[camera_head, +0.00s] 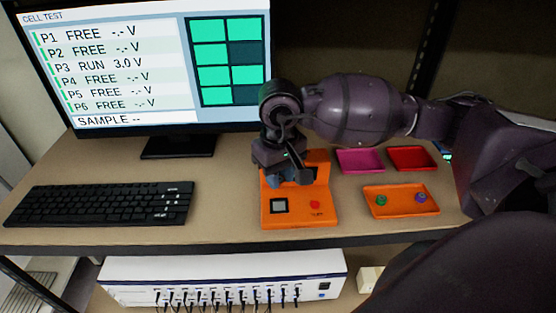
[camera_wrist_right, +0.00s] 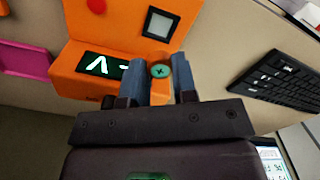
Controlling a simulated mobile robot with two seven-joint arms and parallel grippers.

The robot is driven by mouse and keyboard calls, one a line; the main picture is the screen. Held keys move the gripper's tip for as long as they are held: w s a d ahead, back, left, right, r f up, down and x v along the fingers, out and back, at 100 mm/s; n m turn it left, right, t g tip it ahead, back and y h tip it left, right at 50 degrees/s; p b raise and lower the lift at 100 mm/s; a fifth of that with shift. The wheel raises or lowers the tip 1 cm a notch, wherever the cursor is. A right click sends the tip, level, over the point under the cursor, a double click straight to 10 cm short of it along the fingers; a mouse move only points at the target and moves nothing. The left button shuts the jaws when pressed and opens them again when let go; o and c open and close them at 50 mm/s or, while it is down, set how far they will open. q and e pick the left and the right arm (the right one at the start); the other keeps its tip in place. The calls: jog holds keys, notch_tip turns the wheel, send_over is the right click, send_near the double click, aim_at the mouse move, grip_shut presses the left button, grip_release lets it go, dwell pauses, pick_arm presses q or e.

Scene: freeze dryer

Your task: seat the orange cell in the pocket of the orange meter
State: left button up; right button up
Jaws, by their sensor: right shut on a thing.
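The orange meter (camera_head: 318,218) stands on the desk, with a small grey window and a red button on its front and a raised back part. In the right wrist view the meter (camera_wrist_right: 125,30) shows a dark display with a "V". My right gripper (camera_head: 290,180) is at the raised part of the meter and covers some of it. Its fingers (camera_wrist_right: 160,78) are shut on a small round cell (camera_wrist_right: 161,72) with a green end face marked by a dark cross; orange shows just behind it. The pocket is hidden, so I cannot tell whether the cell is in it. My left gripper is not in view.
An orange tray (camera_head: 401,212) with a green and a purple piece lies right of the meter. A magenta tray (camera_head: 360,160) and a red tray (camera_head: 412,158) lie behind it. A keyboard (camera_head: 100,205) and a monitor (camera_head: 140,65) are at left. Bare desk lies between keyboard and meter.

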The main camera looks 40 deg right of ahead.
aim_at(279, 206)
jog(key=shift+f, duration=0.9)
jog(key=shift+f+b, duration=0.3)
jog(key=shift+f, duration=1.75)
jog(key=shift+b, duration=2.25)
dwell(0.5)
jog(key=shift+f+b, duration=0.55)
jog(key=shift+b, duration=0.15)
dwell(0.5)
jog(key=shift+r+b, duration=0.1)
jog(key=shift+b, duration=0.25)
dwell(0.8)
